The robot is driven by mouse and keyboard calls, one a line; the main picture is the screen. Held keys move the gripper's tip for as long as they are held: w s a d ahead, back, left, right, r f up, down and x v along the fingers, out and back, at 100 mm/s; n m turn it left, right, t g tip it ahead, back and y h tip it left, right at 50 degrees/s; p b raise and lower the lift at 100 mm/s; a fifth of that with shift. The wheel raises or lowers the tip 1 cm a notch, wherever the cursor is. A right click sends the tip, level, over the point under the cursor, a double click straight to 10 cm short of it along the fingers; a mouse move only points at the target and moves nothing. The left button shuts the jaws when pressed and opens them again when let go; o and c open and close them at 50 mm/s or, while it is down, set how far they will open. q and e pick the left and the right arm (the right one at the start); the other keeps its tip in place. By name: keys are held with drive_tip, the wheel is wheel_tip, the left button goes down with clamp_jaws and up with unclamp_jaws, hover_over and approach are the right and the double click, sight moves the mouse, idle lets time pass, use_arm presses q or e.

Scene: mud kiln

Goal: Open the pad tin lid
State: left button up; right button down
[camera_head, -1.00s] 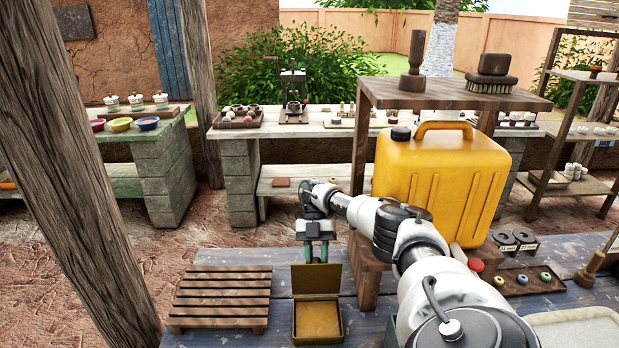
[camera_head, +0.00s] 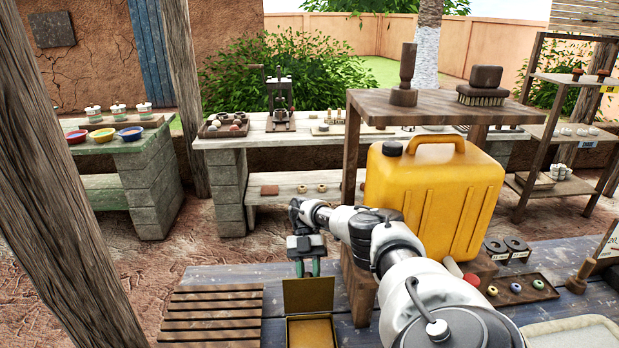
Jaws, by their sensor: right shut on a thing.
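The pad tin (camera_head: 288,331) stands on the dark blue planked table at the bottom centre. Its lid (camera_head: 308,294) stands up about vertical at the tin's back edge, so the tin is open. An orange-brown pad (camera_head: 310,334) shows inside; the tin's front is cut off by the picture edge. My right gripper (camera_head: 308,268) is at the lid's top edge, pointing down, with its green fingers partly hidden behind the lid. It is shut on the lid. My left gripper is out of view.
A slatted wooden rack (camera_head: 212,312) lies left of the tin. A yellow jerrycan (camera_head: 435,200) on a wooden stand (camera_head: 360,285) is close to the right, beside my right arm. A tray with coloured rings (camera_head: 515,289) lies further right. A wooden post stands at far left.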

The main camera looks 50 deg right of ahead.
drive_tip(key=shift+a+f, duration=0.2)
drive_tip(key=shift+f, duration=0.15)
idle(0.5)
drive_tip(key=c, duration=1.1)
unclamp_jaws()
drive_tip(key=shift+w, duration=0.1)
drive_tip(key=shift+o, duration=0.8)
drive_tip(key=shift+w, duration=0.15)
drive_tip(key=shift+w+d, duration=0.1)
drive_tip(key=shift+d, duration=0.05)
drive_tip(key=shift+r, duration=0.1)
